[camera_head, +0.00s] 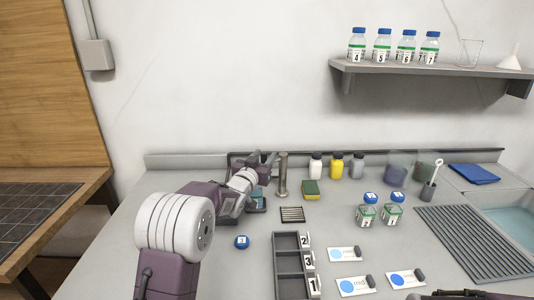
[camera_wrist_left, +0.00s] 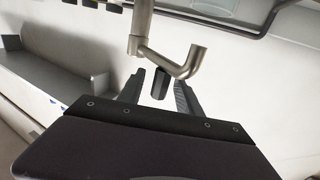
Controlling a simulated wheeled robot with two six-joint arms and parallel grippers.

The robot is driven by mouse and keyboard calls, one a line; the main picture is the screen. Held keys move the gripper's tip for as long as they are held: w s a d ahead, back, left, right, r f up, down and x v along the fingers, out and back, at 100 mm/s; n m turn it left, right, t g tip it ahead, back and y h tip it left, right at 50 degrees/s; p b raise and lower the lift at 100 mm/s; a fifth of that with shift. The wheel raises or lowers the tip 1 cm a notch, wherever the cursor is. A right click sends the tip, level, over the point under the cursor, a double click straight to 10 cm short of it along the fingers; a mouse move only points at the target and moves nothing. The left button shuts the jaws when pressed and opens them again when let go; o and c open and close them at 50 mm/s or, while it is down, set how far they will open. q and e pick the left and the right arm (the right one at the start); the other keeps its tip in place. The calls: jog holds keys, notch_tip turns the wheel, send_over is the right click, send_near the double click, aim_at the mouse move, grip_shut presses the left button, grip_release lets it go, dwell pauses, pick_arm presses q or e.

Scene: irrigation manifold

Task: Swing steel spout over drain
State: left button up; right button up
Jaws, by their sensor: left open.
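The steel spout shows in the left wrist view (camera_wrist_left: 172,66) as a bent pipe with an upturned end, joined to an upright post (camera_wrist_left: 141,22). In the head view the steel post (camera_head: 282,176) stands at the back of the counter; my arm hides most of the spout. A small dark slotted grate (camera_head: 292,214), which looks like the drain, lies in front of the post. My left gripper (camera_head: 271,158) is beside the post; in the wrist view its open fingers (camera_wrist_left: 158,90) are at the spout, with a dark stub (camera_wrist_left: 160,83) between them. I cannot tell whether they touch.
Two labelled jars (camera_head: 367,214) stand farther right, near a ribbed drainboard (camera_head: 474,243). A dark divided tray (camera_head: 286,262) and a blue cap (camera_head: 242,242) are in front. A shelf (camera_head: 430,68) hangs above.

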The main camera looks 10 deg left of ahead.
pick_arm(q)
jog(key=w, duration=0.3)
jog(key=shift+d, duration=0.15)
jog(key=shift+c, duration=0.3)
grip_shut()
dwell(1.0)
